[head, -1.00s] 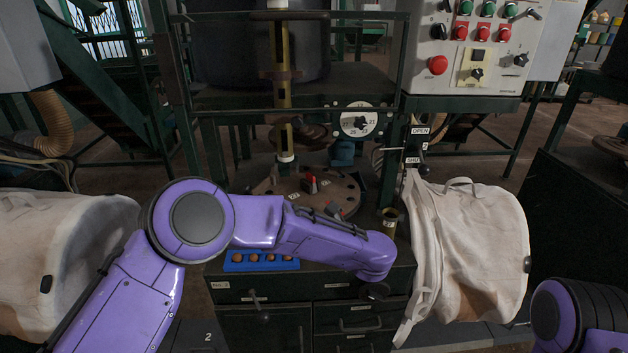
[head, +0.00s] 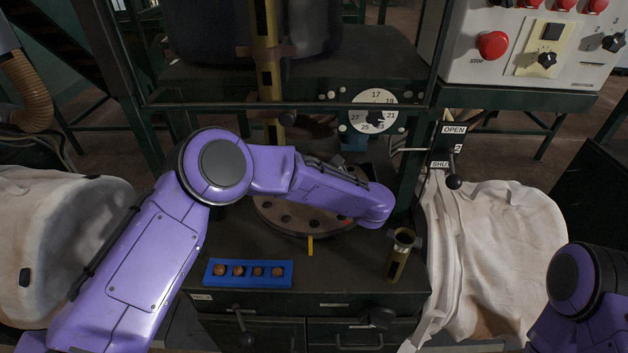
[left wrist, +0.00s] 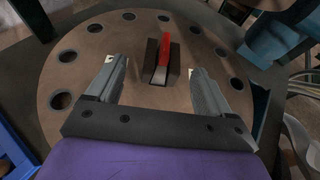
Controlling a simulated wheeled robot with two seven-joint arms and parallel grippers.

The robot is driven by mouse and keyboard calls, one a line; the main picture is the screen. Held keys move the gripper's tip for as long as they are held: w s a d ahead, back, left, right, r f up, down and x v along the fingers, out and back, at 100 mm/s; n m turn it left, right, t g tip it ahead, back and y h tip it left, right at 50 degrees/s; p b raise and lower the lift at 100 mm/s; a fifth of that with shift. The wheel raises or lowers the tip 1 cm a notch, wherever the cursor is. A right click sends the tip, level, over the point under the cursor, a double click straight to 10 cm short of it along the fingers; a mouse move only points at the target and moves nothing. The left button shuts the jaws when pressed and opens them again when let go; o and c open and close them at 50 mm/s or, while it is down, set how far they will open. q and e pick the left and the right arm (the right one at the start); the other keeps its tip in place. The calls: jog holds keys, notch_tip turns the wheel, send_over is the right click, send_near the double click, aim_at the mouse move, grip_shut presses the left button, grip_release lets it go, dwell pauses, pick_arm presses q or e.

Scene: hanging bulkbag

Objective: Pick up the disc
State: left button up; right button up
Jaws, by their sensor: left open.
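A brown round disc (head: 290,218) with a ring of holes lies flat on the dark green bench, partly hidden behind my left arm in the head view. In the left wrist view the disc (left wrist: 90,75) fills most of the picture. My left gripper (left wrist: 157,72) is open, one grey finger on each side of the block, with gaps visible on both sides. Its fingers are hidden in the head view. Only part of my right arm shows at the right edge; its gripper is out of view.
A blue tray (head: 248,284) with several brown balls sits at the front left of the bench. A brass cup (head: 399,256) stands right of the disc. A numbered dial (head: 374,111), a lever (head: 453,180) and a green frame stand behind. White bags hang at both sides.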

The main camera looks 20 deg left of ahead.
pick_arm(q)
jog(key=p+x, duration=0.1)
jog(key=x, duration=0.2)
jog(key=p+x, duration=0.1)
jog(key=x, duration=0.2)
jog(key=shift+w+d+f, duration=0.15)
jog(key=shift+d+f, duration=0.1)
jog(key=shift+d, duration=0.05)
jog(key=shift+a+f, duration=0.1)
jog(key=shift+a, duration=0.15)
jog(key=shift+w, duration=0.1)
grip_shut()
